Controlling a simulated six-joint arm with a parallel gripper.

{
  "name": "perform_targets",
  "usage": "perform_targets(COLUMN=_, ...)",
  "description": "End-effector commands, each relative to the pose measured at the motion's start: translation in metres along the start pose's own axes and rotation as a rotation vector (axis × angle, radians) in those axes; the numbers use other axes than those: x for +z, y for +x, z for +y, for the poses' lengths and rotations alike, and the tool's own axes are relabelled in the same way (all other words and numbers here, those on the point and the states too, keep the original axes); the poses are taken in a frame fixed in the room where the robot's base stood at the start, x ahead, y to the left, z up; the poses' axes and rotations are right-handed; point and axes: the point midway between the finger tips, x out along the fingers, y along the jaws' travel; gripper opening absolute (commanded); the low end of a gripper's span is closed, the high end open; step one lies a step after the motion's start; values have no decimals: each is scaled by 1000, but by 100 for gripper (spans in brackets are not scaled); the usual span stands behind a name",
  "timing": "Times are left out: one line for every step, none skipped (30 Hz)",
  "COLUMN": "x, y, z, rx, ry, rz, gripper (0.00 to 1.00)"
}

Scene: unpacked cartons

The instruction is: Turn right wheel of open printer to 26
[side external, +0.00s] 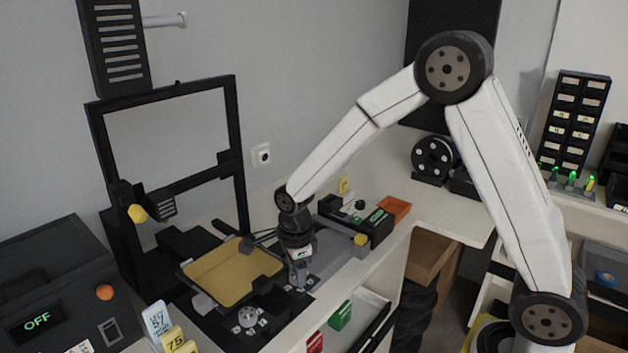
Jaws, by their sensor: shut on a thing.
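The open printer (240,165) is a black frame with a yellow-gold bed (232,272) at its base. A pale wheel (247,317) with markings around it sits at the front left of the base and is uncovered. My gripper (299,279) points down at the front right of the base, beside the bed's right corner. It is shut on the right wheel there. The gripper hides most of that wheel, and its number cannot be read.
A black box with an "OFF" display (38,322) stands at the left. Number tags (178,341) stand near the front. A black control box (362,221) and an orange block (395,208) lie right of the gripper.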

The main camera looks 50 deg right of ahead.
Motion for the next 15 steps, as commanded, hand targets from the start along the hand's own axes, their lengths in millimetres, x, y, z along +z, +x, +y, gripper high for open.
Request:
perform_targets(x=0, y=0, z=0, rx=-1, ry=40, rz=0, gripper=0)
perform_targets(x=0, y=0, z=0, rx=-1, ry=66, rz=0, gripper=0)
perform_targets(x=0, y=0, z=0, rx=-1, ry=98, rz=0, gripper=0)
perform_targets(x=0, y=0, z=0, rx=0, ry=122, rz=0, gripper=0)
perform_targets(x=0, y=0, z=0, rx=0, ry=144, rz=0, gripper=0)
perform_targets(x=0, y=0, z=0, rx=0, ry=172, rz=0, gripper=0)
perform_targets(x=0, y=0, z=0, rx=0, ry=191, rz=0, gripper=0)
perform_targets(x=0, y=0, z=0, rx=0, ry=209, rz=0, gripper=0)
perform_targets(x=0, y=0, z=0, rx=0, ry=232, rz=0, gripper=0)
perform_targets(x=0, y=0, z=0, rx=0, ry=246, rz=0, gripper=0)
perform_targets(x=0, y=0, z=0, rx=0, ry=260, rz=0, gripper=0)
perform_targets(x=0, y=0, z=0, rx=0, ry=275, rz=0, gripper=0)
perform_targets(x=0, y=0, z=0, rx=0, ry=286, rz=0, gripper=0)
perform_targets(x=0, y=0, z=0, rx=0, ry=295, rz=0, gripper=0)
perform_targets(x=0, y=0, z=0, rx=0, ry=305, rz=0, gripper=0)
